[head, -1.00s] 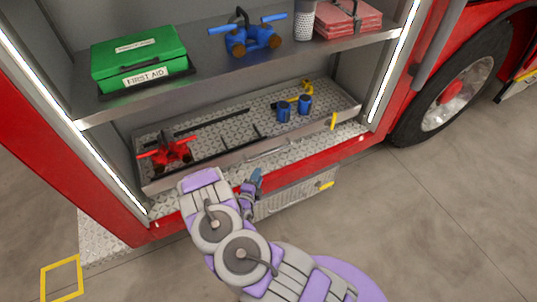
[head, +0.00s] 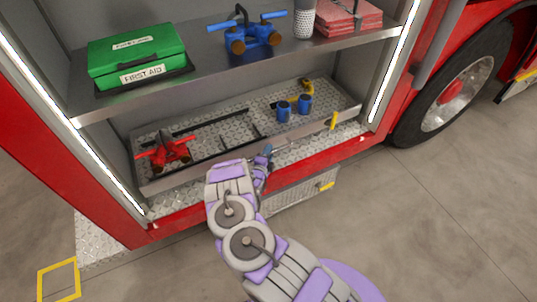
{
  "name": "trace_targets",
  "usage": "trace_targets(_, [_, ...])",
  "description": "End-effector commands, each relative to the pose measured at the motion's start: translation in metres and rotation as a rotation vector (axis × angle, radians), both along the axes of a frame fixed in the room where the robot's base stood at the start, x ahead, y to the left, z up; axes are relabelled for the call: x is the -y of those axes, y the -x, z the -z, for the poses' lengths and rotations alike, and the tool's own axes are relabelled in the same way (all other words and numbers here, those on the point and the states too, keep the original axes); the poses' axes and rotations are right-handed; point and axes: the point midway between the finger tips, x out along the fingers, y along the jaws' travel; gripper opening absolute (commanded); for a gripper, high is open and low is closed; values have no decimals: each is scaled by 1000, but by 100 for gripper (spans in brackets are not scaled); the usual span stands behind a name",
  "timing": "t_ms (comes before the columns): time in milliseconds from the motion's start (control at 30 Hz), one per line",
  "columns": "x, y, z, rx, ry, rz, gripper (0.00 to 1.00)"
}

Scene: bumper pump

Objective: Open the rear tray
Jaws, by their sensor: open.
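The tray (head: 196,172) is a shallow metal tray with a diamond-plate floor, on the lower level of the fire truck's side compartment. Its front wall faces me and carries a yellow tab (head: 334,120) near the right end. A red fitting (head: 168,152) sits in it at left, and two blue cylinders (head: 293,108) and a yellow piece (head: 307,87) sit at right. My gripper (head: 266,152) is open at the tray's front wall, near its middle. Its fingers are small and partly behind my arm; I cannot tell whether they touch the handle there.
The shelf above (head: 205,84) holds a green first aid box (head: 138,55), a blue valve fitting (head: 245,33) and a folded red bundle (head: 336,18). A red sill (head: 310,162) and a lower step with a yellow tab (head: 327,186) lie below. A wheel (head: 455,90) stands at right. The floor in front is open.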

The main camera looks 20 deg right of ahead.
Motion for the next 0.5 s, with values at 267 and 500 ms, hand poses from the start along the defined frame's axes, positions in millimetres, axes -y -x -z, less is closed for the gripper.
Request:
trace_targets(267, [1,-1,0,1,0,0,40])
trace_targets(500, [1,-1,0,1,0,0,18])
